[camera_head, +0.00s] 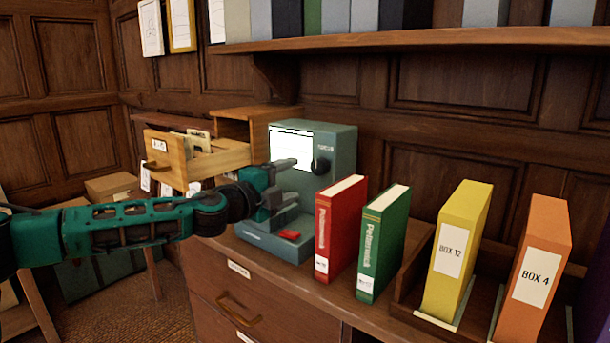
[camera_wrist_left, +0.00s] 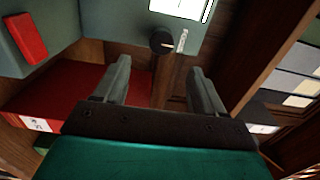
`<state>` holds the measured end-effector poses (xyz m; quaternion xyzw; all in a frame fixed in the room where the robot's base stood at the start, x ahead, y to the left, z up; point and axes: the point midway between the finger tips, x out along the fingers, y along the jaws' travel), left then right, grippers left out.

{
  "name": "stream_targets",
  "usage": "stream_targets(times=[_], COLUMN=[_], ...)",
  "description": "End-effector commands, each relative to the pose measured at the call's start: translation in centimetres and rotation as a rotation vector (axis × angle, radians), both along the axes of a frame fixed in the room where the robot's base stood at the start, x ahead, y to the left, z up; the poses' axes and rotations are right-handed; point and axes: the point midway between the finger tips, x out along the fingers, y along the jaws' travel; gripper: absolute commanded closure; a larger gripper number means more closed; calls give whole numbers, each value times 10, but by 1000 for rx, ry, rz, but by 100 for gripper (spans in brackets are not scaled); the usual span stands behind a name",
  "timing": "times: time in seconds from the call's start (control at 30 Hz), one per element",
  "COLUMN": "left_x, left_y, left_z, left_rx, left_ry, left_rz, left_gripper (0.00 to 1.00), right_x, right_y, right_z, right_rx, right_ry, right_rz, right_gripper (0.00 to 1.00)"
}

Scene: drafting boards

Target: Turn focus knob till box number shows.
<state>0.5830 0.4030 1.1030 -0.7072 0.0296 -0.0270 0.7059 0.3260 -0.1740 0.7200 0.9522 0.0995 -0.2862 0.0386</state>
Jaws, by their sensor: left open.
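The teal reader machine (camera_head: 336,145) stands on the wooden cabinet, with a bright white screen (camera_head: 290,146) at its upper front. Its black focus knob (camera_head: 320,166) is right of the screen. My left gripper (camera_head: 285,183) is in front of the machine, below the screen and left of the knob in the head view. In the left wrist view the knob (camera_wrist_left: 162,41) and a small white label strip beside it lie ahead of the open, empty fingers (camera_wrist_left: 160,85), apart from them. The screen (camera_wrist_left: 182,7) is partly cut off there, and I cannot read any number. My right gripper is not in view.
A red book (camera_head: 338,225) and a green book (camera_head: 382,240) stand right of the machine. A yellow box labelled BOX 12 (camera_head: 455,250) and an orange box labelled BOX 4 (camera_head: 535,268) stand farther right. An open card drawer (camera_head: 190,160) is behind my left arm.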

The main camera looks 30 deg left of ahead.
Motion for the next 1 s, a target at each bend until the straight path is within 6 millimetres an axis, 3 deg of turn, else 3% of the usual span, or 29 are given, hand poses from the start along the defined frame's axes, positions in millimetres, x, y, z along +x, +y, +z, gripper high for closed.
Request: stream_targets(times=[0.23, 0.7, 1.0], left_x=[13, 81, 107], left_y=[0, -6, -8], left_z=[3, 2, 1], left_rx=[0, 0, 1], left_ry=[-3, -2, -1], left_rz=[3, 2, 1], left_gripper=[30, 30, 30], right_x=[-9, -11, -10], right_y=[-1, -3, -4], right_z=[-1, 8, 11], right_rx=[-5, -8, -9], right_ry=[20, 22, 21], right_rz=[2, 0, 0], right_gripper=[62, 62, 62])
